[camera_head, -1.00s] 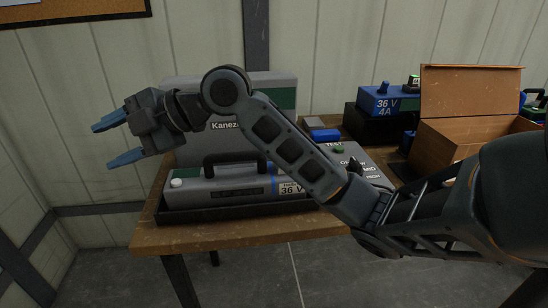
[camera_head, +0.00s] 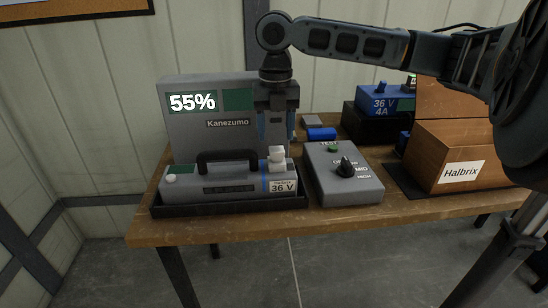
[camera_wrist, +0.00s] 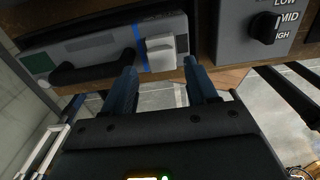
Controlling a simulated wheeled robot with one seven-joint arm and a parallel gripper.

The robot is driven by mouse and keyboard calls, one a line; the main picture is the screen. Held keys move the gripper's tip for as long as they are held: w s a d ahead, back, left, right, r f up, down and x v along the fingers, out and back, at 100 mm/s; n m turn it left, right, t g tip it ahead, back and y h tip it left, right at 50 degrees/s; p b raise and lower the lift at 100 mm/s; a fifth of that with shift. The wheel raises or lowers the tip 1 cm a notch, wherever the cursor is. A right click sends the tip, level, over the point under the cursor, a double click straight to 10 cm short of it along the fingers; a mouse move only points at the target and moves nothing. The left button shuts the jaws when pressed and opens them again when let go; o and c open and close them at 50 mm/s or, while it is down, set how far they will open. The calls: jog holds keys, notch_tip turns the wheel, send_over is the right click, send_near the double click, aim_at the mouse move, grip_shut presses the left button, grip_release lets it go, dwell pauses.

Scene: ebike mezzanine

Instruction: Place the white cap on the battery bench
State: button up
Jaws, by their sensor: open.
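The white cap (camera_head: 277,157) is at the right end of the grey battery (camera_head: 215,190), near its 36 V label. I cannot tell whether it is seated on the battery or only resting there. It also shows in the wrist view (camera_wrist: 160,52), just beyond and between my fingertips. My gripper (camera_head: 276,138) points down over that end of the battery. Its two blue fingers are open and spread to either side of the cap, with nothing visibly held. The battery bench (camera_head: 230,232) is the wooden table under it all.
The battery lies in a dark tray (camera_head: 225,207) before the grey Kanezumo unit (camera_head: 205,140) reading 55%. A grey test box with a knob (camera_head: 342,180) stands close right. A Halbrix carton (camera_head: 440,150) and blue charger (camera_head: 385,102) stand farther right. The bench's front strip is bare.

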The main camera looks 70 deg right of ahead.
aim_at(277, 149)
jog(key=f, duration=0.3)
jog(key=f+p, duration=0.1)
jog(key=f, duration=0.3)
jog(key=shift+s+a+f, duration=0.15)
jog(key=shift+s+a, duration=0.05)
jog(key=shift+c, duration=0.3)
jog(key=c, duration=0.8)
jog(key=shift+c, duration=0.2)
